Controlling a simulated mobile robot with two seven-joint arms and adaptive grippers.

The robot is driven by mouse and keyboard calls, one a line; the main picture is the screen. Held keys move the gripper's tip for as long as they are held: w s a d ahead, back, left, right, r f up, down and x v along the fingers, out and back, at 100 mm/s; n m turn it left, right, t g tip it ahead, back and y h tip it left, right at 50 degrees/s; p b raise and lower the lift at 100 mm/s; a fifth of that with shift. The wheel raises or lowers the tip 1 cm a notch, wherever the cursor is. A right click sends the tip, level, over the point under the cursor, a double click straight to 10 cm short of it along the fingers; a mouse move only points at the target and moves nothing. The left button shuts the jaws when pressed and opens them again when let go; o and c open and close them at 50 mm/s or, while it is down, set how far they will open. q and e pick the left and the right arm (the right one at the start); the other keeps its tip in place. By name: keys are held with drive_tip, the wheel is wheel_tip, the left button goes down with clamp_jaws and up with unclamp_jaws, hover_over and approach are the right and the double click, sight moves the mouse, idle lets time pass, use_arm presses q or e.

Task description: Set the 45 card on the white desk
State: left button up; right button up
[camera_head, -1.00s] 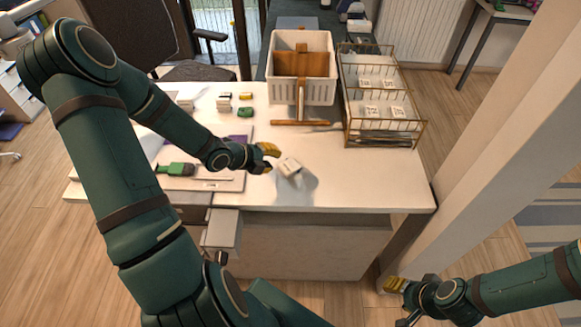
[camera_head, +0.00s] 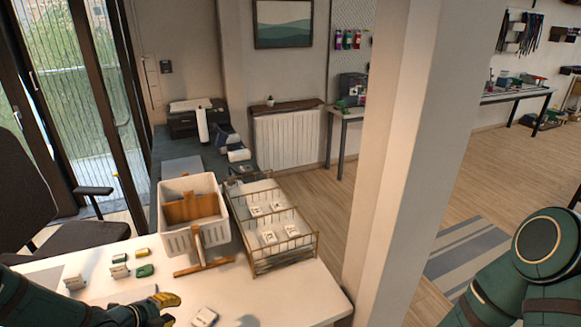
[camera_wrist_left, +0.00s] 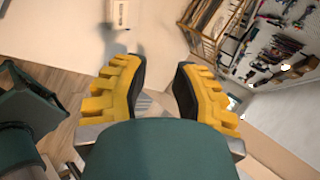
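A small white card block (camera_head: 204,317) is on the white desk (camera_head: 285,300) near its front edge, just right of my left gripper (camera_head: 168,306). I cannot read its number. In the left wrist view, a white block (camera_wrist_left: 119,14) shows at the top edge, apart from my fingers. My left gripper (camera_wrist_left: 158,88) is open with yellow fingers spread and nothing between them. My right gripper is out of view; only part of my right arm shows at the lower right.
A brass wire rack (camera_head: 272,222) with several white cards stands at the desk's right. A white crate (camera_head: 190,240) with a wooden piece stands beside it. Small coloured blocks, including a green one (camera_head: 145,271), lie left. A pale pillar (camera_head: 400,150) rises right of the desk.

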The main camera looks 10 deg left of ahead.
use_arm(q)
drive_tip(key=d+f+n+g+h+b, duration=0.1)
drive_tip(key=d+f+n+g, duration=0.1)
drive_tip(key=d+f+n, duration=0.35)
drive_tip(key=d+f+n+g+b, duration=0.1)
drive_tip(key=d+f+n, duration=0.2)
drive_tip(key=d+n, duration=0.6)
drive_tip(key=s+d+f+n+g+b, duration=0.2)
drive_tip(key=s+d+f+n+g, duration=0.2)
drive_tip(key=d, duration=0.8)
drive_tip(key=s+f+n, duration=0.2)
drive_tip(key=s+n, duration=0.2)
drive_tip(key=n, duration=0.1)
drive_tip(key=shift+s+y, duration=0.25)
drive_tip(key=shift+y, duration=0.15)
